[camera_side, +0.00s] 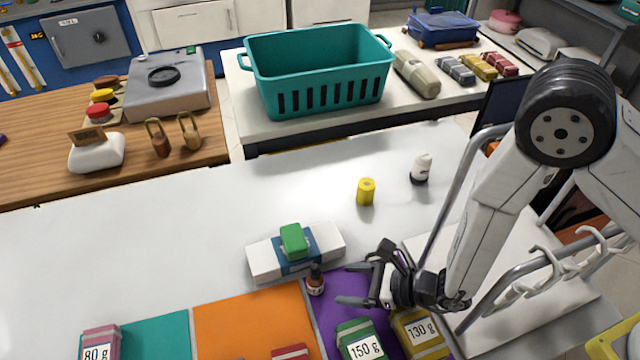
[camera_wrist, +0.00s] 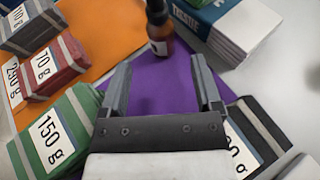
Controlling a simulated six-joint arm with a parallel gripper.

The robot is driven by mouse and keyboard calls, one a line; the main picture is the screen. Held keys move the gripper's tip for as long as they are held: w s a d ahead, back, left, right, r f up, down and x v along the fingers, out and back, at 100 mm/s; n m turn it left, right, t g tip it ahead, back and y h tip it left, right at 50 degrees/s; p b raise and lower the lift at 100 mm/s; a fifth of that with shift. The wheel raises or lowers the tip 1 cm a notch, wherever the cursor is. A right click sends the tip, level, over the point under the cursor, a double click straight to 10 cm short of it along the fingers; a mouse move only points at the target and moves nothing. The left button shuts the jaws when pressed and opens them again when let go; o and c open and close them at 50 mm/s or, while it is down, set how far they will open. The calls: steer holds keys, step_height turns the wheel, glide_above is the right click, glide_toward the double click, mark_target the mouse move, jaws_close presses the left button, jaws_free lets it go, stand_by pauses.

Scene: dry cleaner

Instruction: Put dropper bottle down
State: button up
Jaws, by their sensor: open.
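The dropper bottle (camera_side: 316,280) is small, brown, with a black top and a pale label. It stands upright at the far left corner of the purple mat (camera_side: 334,312). In the wrist view the bottle (camera_wrist: 160,30) is just beyond the fingertips, and its top is cut by the frame edge. My gripper (camera_side: 352,284) is open and empty, low over the purple mat, with its fingers pointing at the bottle. In the wrist view my gripper (camera_wrist: 160,75) has its two fingers wide apart with bare purple between them. The bottle appears apart from both fingers.
A 150 g block (camera_side: 360,340) and a 130 g block (camera_side: 420,332) lie close to my gripper. A white stack with a blue band (camera_side: 262,262) carries a green block (camera_side: 294,240) behind the bottle. A yellow cylinder (camera_side: 366,192) and a white bottle (camera_side: 422,168) stand farther back.

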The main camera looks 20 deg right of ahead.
steer(key=shift+c, duration=0.6)
